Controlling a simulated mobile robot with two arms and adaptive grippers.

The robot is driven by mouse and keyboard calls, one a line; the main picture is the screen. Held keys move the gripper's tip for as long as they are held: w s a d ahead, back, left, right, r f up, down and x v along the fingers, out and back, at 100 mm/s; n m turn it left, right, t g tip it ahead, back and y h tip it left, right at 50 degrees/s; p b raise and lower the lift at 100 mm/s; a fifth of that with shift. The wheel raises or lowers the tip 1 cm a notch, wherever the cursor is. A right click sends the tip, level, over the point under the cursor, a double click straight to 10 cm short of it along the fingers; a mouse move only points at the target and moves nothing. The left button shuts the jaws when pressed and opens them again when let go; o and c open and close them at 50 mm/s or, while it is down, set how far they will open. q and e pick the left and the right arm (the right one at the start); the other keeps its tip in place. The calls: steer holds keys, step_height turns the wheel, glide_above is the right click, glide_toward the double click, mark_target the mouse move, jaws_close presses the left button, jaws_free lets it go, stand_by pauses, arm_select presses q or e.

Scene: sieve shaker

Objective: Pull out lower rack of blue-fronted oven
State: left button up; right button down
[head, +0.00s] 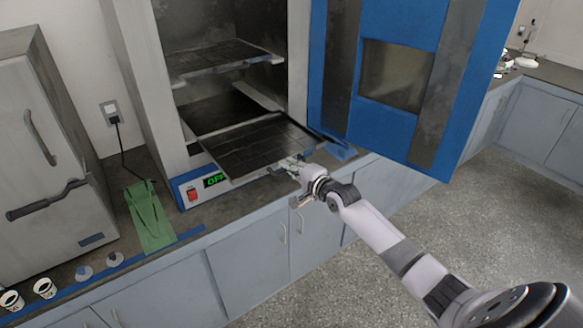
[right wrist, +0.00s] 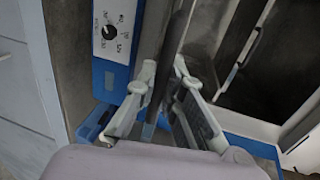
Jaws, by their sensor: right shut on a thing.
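The blue-fronted oven (head: 192,190) stands on the counter with its blue door (head: 400,40) swung open to the right. Its lower rack (head: 250,148), a dark grid, sticks out past the front opening. An upper rack (head: 220,58) sits inside the chamber. My right gripper (head: 292,165) is at the front right part of the lower rack. In the right wrist view the fingers (right wrist: 162,95) are closed on the rack's dark edge (right wrist: 160,45). The exact contact is partly hidden by the fingers. My left gripper is in neither view.
A grey cabinet-like unit (head: 35,130) stands at the left. A green cloth-like item (head: 150,220) and small cups (head: 44,288) lie on the counter, left of the oven. The open door hangs close beyond my right arm. The floor (head: 490,210) at right is clear.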

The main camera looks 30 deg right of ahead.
steer(key=shift+s, duration=0.1)
steer(key=c, duration=1.7)
jaws_free()
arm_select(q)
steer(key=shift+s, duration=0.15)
arm_select(e)
steer(key=v, duration=1.2)
